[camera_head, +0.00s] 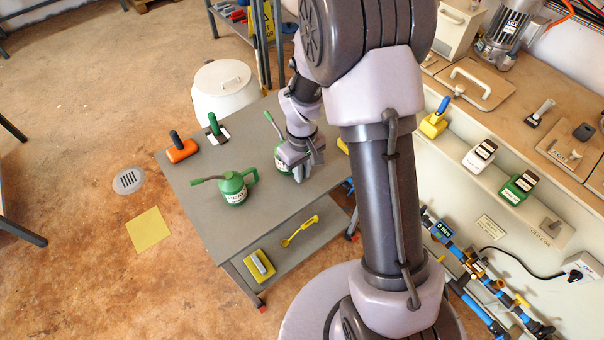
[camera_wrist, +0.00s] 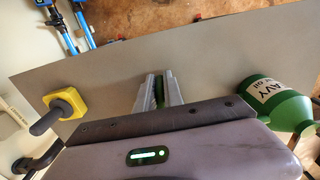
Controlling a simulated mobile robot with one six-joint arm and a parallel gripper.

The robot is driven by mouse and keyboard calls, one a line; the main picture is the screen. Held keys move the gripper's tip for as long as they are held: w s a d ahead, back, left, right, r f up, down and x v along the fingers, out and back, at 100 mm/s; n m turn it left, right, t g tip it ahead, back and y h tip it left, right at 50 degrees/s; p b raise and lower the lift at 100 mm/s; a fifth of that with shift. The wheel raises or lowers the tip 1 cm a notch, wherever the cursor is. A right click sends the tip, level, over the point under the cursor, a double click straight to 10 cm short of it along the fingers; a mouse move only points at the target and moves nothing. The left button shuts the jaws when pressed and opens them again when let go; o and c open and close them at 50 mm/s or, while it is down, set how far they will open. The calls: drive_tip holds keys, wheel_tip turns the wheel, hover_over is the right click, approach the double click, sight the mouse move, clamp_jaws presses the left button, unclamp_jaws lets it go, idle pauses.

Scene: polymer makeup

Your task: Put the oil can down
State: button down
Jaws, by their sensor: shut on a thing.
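My gripper (camera_head: 300,168) is over the grey cart top (camera_head: 215,160), shut on a green oil can (camera_head: 283,162). That can is mostly hidden behind my gripper in the head view; its spout points up and left. In the wrist view my gripper's fingers (camera_wrist: 158,88) close on a narrow green part (camera_wrist: 158,92). I cannot tell whether the can touches the cart top. A second green oil can (camera_head: 235,190) with a white label stands upright on the cart to the left; it also shows at the right of the wrist view (camera_wrist: 268,110).
An orange block tool (camera_head: 181,150) and a green-handled tool (camera_head: 216,130) sit at the cart's far left. The lower shelf holds yellow items (camera_head: 260,265). A white bin (camera_head: 226,90) stands behind.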

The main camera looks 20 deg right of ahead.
drive_tip(key=shift+r, duration=0.15)
drive_tip(key=c, duration=1.5)
unclamp_jaws()
